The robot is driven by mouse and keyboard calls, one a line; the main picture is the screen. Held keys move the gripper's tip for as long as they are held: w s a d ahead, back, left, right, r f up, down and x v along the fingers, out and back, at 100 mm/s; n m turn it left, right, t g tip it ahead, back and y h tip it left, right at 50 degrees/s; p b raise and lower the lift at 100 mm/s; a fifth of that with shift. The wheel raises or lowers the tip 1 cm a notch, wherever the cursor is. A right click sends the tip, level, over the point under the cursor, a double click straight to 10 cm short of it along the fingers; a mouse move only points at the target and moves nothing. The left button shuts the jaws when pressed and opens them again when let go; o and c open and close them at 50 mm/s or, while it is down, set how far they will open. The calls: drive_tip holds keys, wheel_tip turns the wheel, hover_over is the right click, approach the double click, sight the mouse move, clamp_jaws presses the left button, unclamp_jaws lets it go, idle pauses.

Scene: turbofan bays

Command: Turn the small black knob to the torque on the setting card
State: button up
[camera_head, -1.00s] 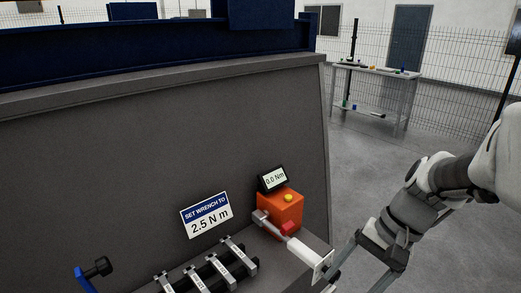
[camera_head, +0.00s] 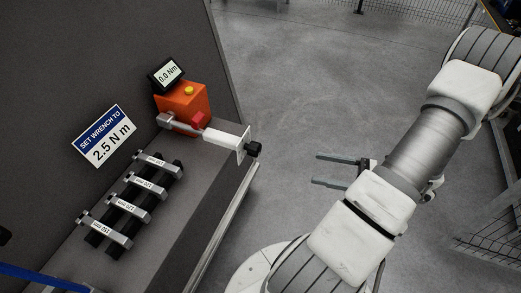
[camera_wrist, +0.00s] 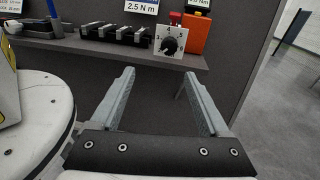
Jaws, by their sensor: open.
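The small black knob (camera_head: 254,149) sits at the end of a white wrench body by a square plate, at the bench's edge. In the wrist view the knob (camera_wrist: 169,45) faces me on a white dial plate (camera_wrist: 167,33) with numbers around it. The setting card (camera_head: 103,136) reads "SET WRENCH TO 2.5 N m". An orange tester (camera_head: 181,104) holds the wrench's other end; its display (camera_head: 166,75) reads 0.0 Nm. My gripper (camera_head: 318,169) is open and empty, right of the knob and apart from it. Its two fingers (camera_wrist: 160,85) show in the wrist view, below the dial.
Several labelled metal wrenches (camera_head: 124,205) lie on a black rack on the bench shelf (camera_head: 180,217), left of the knob. The grey back panel rises behind them. Floor (camera_head: 300,100) is open to the right of the bench.

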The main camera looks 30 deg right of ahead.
sight(260, 151)
drive_tip(key=shift+m+t+h, duration=0.5)
drive_tip(key=shift+m+t, duration=0.3)
drive_tip(key=x, duration=1)
drive_tip(key=f+x, duration=0.1)
drive_tip(key=x, duration=0.5)
drive_tip(key=shift+w+d+f+p, duration=0.1)
drive_tip(key=shift+w+p, duration=0.1)
drive_tip(key=shift+p, duration=0.2)
drive_tip(key=shift+c, duration=0.3)
clamp_jaws()
